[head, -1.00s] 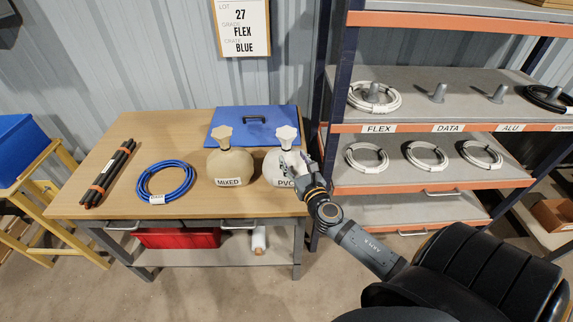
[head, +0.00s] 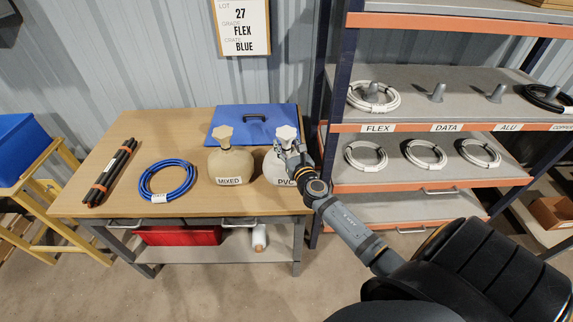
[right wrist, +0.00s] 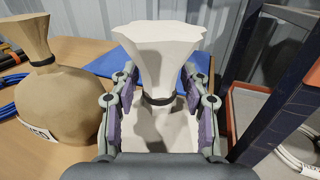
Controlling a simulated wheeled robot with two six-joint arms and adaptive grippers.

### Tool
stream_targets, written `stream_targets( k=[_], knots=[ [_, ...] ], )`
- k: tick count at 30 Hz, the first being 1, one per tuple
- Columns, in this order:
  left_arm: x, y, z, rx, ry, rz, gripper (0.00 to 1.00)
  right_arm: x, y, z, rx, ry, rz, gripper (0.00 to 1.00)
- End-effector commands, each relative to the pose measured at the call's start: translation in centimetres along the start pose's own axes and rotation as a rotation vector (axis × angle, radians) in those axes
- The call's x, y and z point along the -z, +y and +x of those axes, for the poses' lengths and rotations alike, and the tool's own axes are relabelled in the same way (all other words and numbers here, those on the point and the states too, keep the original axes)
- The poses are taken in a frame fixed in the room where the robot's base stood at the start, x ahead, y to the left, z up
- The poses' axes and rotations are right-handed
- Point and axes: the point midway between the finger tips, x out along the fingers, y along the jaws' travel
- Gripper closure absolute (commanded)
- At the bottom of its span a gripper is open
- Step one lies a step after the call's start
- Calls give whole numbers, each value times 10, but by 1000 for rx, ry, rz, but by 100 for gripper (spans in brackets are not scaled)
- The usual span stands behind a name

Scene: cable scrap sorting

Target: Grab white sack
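The white sack (head: 270,168), labelled PVC, stands upright on the right end of the wooden table. Its flared top (head: 287,133) rises above a dark band around the neck. In the right wrist view the white sack (right wrist: 158,50) fills the middle. My right gripper (head: 289,153) is at the neck. In the wrist view its two fingers (right wrist: 158,95) are spread, one on each side of the neck, with gaps between pads and neck. The gripper partly hides the sack in the head view. My left gripper is not in view.
A tan sack (head: 231,165) labelled MIXED stands just left of the white one. A blue lid (head: 230,118) with a handle lies behind them. A blue cable coil (head: 152,192) and black rods (head: 108,180) lie further left. A shelf rack (head: 330,150) rises close on the right.

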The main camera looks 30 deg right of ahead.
Motion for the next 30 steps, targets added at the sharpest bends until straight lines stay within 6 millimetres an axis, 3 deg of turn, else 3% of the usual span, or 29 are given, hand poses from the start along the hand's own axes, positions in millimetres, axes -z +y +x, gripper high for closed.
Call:
stream_targets(
  k=[1,9,24,30],
  knots=[
    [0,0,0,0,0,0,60,0,0,0,0,0,0,65],
    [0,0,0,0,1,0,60,0,0,0,0,0,0,100],
    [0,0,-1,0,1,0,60,-4,0,0,-1,-5,0,100],
    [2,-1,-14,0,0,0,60,-21,1,0,-2,-6,0,100]
  ],
)
